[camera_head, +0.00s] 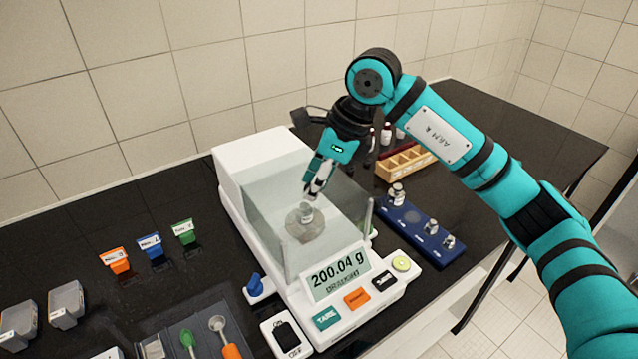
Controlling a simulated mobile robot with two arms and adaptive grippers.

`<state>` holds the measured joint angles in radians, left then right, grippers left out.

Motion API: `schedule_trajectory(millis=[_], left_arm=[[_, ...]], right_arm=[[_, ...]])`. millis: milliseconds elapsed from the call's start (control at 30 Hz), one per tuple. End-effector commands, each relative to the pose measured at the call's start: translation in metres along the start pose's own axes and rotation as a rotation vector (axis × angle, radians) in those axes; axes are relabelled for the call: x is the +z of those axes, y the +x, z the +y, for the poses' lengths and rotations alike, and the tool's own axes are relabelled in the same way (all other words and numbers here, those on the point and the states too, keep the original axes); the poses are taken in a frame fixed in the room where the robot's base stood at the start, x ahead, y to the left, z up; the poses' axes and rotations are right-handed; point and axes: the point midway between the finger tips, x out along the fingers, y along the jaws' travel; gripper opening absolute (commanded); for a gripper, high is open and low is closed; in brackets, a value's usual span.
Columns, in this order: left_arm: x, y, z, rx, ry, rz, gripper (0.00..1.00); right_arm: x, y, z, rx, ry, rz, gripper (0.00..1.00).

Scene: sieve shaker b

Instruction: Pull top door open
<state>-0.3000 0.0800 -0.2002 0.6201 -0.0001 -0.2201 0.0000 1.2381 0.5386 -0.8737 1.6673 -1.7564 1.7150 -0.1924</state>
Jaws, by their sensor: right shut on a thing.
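The white balance (262,155) has a clear glass weighing chamber (275,220), and its display (337,274) reads 200.04 g. My right gripper (311,194) reaches down into the chamber area from above and behind. Its fingers are shut on the top of a small metal weight (306,213). The weight is upright at the round pan (298,232); I cannot tell whether it rests fully on it. The clear top door is hard to make out against the glass, and my gripper covers part of the top. My left gripper is not in view.
A blue rack (412,222) with several metal weights stands right of the balance. A wooden vial rack (406,163) is behind it. Orange, blue and green label holders (152,248) stand at left. Spoons (222,330) lie in a grey tray in front.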

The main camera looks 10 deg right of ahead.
Motion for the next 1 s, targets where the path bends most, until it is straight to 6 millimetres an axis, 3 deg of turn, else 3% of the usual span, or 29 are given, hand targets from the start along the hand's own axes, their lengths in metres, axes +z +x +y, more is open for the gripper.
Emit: schedule_trajectory(millis=[500, 700, 1000], left_arm=[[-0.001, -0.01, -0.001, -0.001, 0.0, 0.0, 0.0], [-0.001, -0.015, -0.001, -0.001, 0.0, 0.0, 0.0], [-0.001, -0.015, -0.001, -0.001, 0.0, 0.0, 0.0]], right_arm=[[0.071, 0.024, -0.074, 0.0, 0.003, -0.005, 0.0], [0.083, 0.03, -0.088, -0.003, 0.001, -0.004, 0.0], [0.084, 0.033, -0.091, -0.006, -0.001, -0.003, 0.0]])
